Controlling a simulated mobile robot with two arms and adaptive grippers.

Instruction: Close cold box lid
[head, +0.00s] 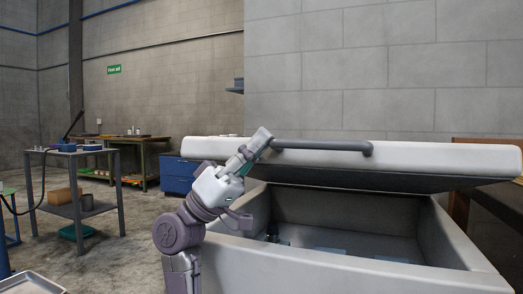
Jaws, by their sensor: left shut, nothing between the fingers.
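The cold box (330,265) is a large pale grey chest at the front right. Its lid (440,158) is raised, partly open above the box, with a gap in front that shows the dark grey inside. A dark bar handle (320,145) runs along the lid's top front edge. My left gripper (262,138) is shut with nothing between its fingers, at the left end of the handle by the lid's front edge. I cannot tell whether it touches the handle. Some small items lie on the box floor, too dim to name. My right gripper is not in view.
A metal cart (78,210) with a few items stands at the left. A workbench (140,150) and a blue cabinet (180,173) stand behind. A grey tray (30,284) is at the lower left. The floor between cart and box is open.

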